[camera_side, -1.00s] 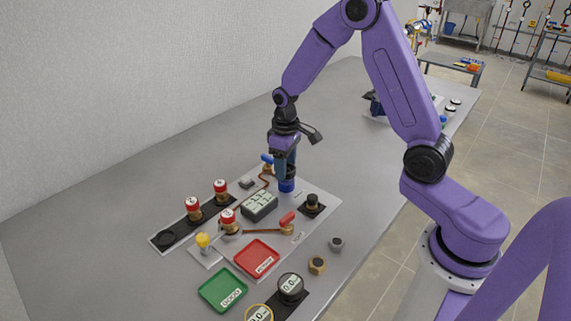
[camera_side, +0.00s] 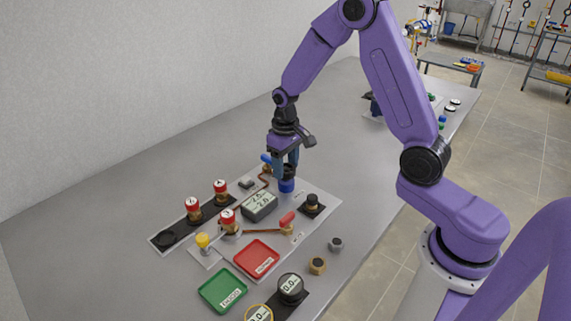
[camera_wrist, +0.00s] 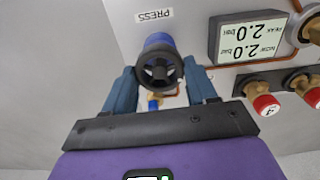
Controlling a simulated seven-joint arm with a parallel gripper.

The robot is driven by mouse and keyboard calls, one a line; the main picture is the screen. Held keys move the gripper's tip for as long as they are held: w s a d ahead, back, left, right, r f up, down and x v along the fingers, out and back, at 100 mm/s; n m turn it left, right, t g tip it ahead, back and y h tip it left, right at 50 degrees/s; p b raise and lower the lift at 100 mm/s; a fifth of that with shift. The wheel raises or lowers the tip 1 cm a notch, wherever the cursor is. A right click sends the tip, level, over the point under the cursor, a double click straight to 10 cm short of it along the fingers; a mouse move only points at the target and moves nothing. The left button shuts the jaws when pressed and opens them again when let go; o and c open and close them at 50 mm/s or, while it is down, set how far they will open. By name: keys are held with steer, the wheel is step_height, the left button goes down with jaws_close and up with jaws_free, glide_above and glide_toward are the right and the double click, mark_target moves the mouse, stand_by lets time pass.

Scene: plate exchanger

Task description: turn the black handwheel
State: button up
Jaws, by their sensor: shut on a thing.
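The black handwheel (camera_wrist: 158,69) sits on top of a blue cylindrical body (camera_wrist: 158,42), next to a PRESS label on the grey panel. In the side view the blue body (camera_side: 287,186) stands directly under my gripper (camera_side: 286,175), and the wheel is mostly hidden. My gripper points down, with its blue fingers on either side of the wheel in the wrist view (camera_wrist: 161,85). It is shut on the handwheel. A display (camera_wrist: 249,38) beside it reads PEAK 2.0 bar and NOW 2.0 bar.
Red-capped valves (camera_side: 228,221), a red-handled lever (camera_side: 287,219), a black knob (camera_side: 312,204) and a blue-handled valve (camera_side: 267,160) stand close by on the panel. Red (camera_side: 257,259) and green (camera_side: 222,291) trays lie in front.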

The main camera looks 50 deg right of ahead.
mark_target(285, 168)
steer(key=o, duration=1.1)
steer(key=shift+c, duration=0.2)
steer(key=shift+r, duration=0.1)
step_height(285, 168, up, 17)
steer(key=shift+r, duration=0.2)
steer(key=s+a+f+n, duration=0.1)
steer(key=s+n, duration=0.3)
steer(key=s, duration=0.6)
steer(key=s+a+f+n, duration=0.2)
steer(key=s+a+n, duration=0.2)
steer(key=s, duration=0.6)
steer(key=s+a+f+n, duration=0.2)
steer(key=s+n, duration=0.2)
steer(key=s, duration=0.6)
steer(key=shift+a+f, duration=0.25)
steer(key=shift+a, duration=0.15)
steer(key=shift+w, duration=0.1)
